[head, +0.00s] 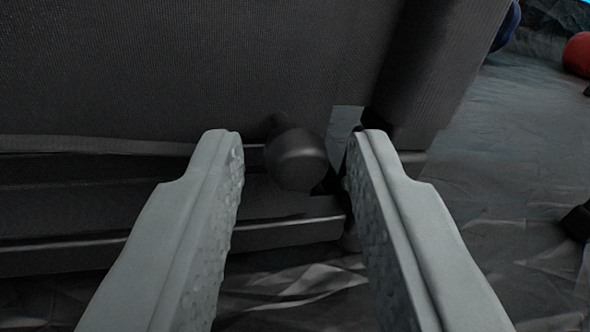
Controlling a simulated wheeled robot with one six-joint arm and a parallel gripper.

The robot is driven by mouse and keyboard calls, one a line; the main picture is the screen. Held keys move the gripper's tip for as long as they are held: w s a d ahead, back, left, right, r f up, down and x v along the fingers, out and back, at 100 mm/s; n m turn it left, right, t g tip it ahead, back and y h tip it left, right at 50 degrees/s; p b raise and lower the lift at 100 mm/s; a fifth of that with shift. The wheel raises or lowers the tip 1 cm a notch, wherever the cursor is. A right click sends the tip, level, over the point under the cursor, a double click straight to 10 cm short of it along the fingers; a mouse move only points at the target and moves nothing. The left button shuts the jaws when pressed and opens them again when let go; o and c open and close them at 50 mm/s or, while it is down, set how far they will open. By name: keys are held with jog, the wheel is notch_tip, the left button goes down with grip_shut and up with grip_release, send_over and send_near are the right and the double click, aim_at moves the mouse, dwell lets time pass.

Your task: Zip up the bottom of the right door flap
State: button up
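My gripper (294,150) is open, with its two grey fingers reaching forward from the bottom of the head view. A dark rounded knob (297,158) shows between the fingertips, nearer the middle of the gap; I see a gap on each side of it. The knob sticks out from a dark woven panel (180,70), which may be the door flap. A horizontal dark strip (70,197) runs along the panel's bottom edge. I cannot make out a zipper line.
A dark upright post or fold (440,70) stands right of the knob. Wrinkled grey floor sheeting (500,190) spreads at right and below. A red round object (578,55) lies at the far upper right, and a dark object (577,222) is at the right edge.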

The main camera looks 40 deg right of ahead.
grip_shut()
jog(key=shift+a, duration=0.1)
jog(key=w+a, duration=0.3)
jog(key=a, duration=0.8)
jog(key=w+a, duration=0.3)
jog(key=a, duration=0.8)
jog(key=w+a, duration=0.4)
jog(key=a, duration=0.8)
jog(key=shift+a, duration=0.1)
jog(key=shift+o, duration=1.5)
grip_release()
jog(key=shift+a, duration=0.1)
jog(key=shift+s, duration=0.1)
jog(key=v, duration=1.7)
